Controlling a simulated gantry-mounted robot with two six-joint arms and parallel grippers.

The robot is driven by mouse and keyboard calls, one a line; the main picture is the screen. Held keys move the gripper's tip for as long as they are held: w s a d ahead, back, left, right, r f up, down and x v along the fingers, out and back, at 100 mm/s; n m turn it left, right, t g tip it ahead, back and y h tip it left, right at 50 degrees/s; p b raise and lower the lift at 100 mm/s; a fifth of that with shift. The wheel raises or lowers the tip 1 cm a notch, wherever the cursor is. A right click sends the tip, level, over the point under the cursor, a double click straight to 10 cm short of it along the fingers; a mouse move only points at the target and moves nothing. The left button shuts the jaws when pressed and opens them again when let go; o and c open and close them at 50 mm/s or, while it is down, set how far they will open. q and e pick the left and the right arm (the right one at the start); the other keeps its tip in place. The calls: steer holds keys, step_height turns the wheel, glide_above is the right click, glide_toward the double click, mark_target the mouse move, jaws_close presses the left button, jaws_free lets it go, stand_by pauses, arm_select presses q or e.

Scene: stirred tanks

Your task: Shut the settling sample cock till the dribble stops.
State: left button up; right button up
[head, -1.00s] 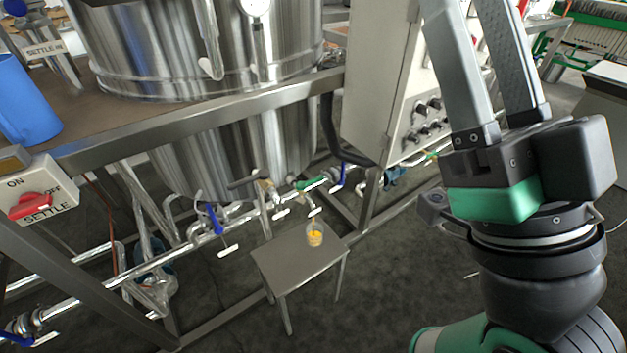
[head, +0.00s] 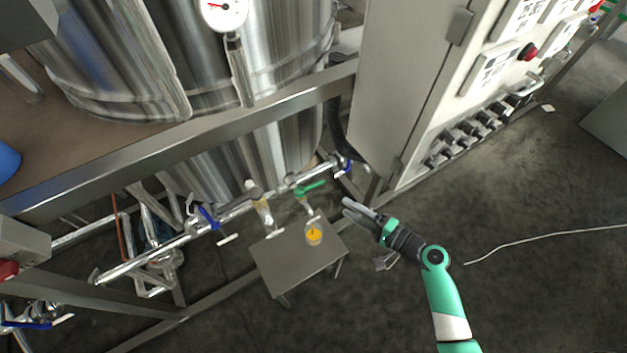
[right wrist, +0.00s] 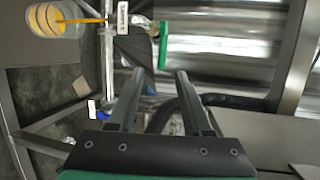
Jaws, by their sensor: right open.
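The sample cock with a green lever handle (head: 311,188) sits on the low pipe under the tank. Its green handle (right wrist: 163,45) also shows in the right wrist view, beyond my fingertips, beside a white tag (right wrist: 122,20). A clear cup with orange liquid (head: 313,238) stands below the cock on a small steel table (head: 280,265). In the right wrist view a thin orange stream (right wrist: 88,18) runs into the cup (right wrist: 52,20). My right gripper (head: 348,208) is open and empty, right of the handle and apart from it. My left gripper is not in view.
Blue-handled valves (head: 208,217) sit left along the pipe, and another blue handle (head: 346,166) is close right of the cock. A steel frame beam (head: 200,130) runs above. A control cabinet (head: 405,90) stands right. The floor at right is mostly clear.

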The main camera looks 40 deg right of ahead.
mark_target(318, 185)
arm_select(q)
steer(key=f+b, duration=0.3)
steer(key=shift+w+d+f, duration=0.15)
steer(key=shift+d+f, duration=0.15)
arm_select(e)
steer(key=d+x, duration=0.1)
steer(key=x, duration=1.1)
steer(key=shift+r, duration=0.25)
jaws_close()
